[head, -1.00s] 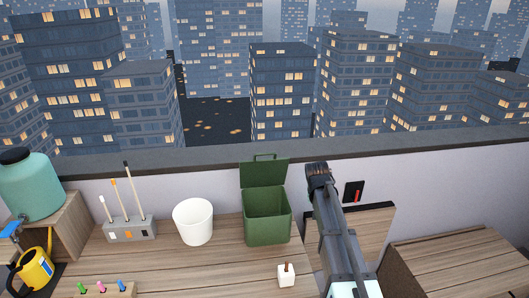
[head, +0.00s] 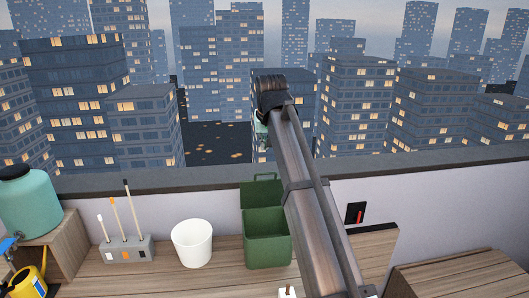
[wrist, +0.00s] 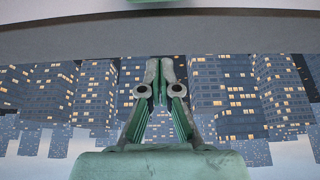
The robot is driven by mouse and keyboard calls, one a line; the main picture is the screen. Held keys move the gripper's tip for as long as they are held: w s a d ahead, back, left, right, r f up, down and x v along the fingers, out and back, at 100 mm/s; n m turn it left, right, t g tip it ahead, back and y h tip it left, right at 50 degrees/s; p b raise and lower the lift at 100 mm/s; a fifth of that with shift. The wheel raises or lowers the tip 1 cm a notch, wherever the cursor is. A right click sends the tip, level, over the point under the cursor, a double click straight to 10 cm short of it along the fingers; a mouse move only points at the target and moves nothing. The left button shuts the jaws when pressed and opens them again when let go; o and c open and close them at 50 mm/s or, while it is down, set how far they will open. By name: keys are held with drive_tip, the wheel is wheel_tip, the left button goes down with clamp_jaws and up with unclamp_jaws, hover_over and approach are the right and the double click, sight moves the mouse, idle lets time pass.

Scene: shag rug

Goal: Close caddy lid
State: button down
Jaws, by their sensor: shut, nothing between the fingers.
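The green caddy (head: 267,250) stands on the wooden counter against the wall. Its lid (head: 262,193) is open, tilted up at the back edge with a loop handle on top. My arm crosses in front of the caddy's right side and hides part of the lid. My gripper (wrist: 160,65) is shut and empty in the wrist view, over the ledge and the city beyond. In the head view only a bit of it shows, raised above and behind the lid, apart from it. A small green piece, perhaps the lid handle, shows at the wrist view's top edge.
A white bucket (head: 192,243) stands left of the caddy. Further left are a grey holder (head: 128,250) with sticks, a teal jar (head: 30,203) and a yellow watering can (head: 32,276). A dark switch plate (head: 355,213) is on the wall at right. The air above the ledge is open.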

drive_tip(key=p, duration=0.2)
hover_over(265, 179)
drive_tip(key=w, duration=0.4)
wheel_tip(265, 179, down, 8)
drive_tip(key=s+p, duration=0.1)
drive_tip(key=s, duration=0.1)
drive_tip(key=shift+s+f, duration=0.1)
drive_tip(key=shift+s, duration=0.3)
drive_tip(key=shift+s+d+f+p, duration=0.15)
drive_tip(key=shift+s+p, duration=0.15)
drive_tip(key=shift+s, duration=0.3)
